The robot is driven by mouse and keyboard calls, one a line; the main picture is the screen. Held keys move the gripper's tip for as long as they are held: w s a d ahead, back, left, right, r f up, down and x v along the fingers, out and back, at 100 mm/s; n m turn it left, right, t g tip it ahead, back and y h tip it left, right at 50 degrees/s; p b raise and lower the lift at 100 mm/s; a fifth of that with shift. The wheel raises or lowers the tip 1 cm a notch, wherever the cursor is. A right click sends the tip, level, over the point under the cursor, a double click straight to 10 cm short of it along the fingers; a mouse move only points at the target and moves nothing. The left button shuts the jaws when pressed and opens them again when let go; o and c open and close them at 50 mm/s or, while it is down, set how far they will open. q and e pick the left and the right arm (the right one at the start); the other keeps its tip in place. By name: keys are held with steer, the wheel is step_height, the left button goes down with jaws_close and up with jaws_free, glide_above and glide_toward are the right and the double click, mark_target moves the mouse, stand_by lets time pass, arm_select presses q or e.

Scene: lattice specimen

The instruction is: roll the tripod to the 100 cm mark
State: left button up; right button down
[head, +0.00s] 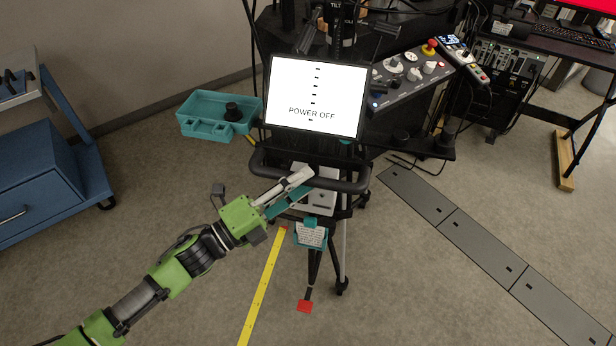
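The tripod (343,240) stands in the middle of the head view, a dark stand with slim legs and a caster at its foot. It carries a screen (315,95) reading "POWER OFF" and a black handle bar (350,184). A yellow measuring tape (262,288) lies on the floor to its left, running towards me; its marks are too small to read. My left gripper (300,188) is at the handle bar's left front, its fingers overlapping the stand. I cannot tell whether they touch or grip it. My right gripper is out of view.
A teal open case (205,128) lies behind left. A blue cabinet (35,180) stands at the left. A control panel (410,75) is at the back right. A grey floor strip (470,240) runs along the right. A red piece (304,306) is by the tripod's front.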

arm_select(q)
steer(key=shift+x, duration=1)
jaws_close()
steer(key=shift+f, duration=0.1)
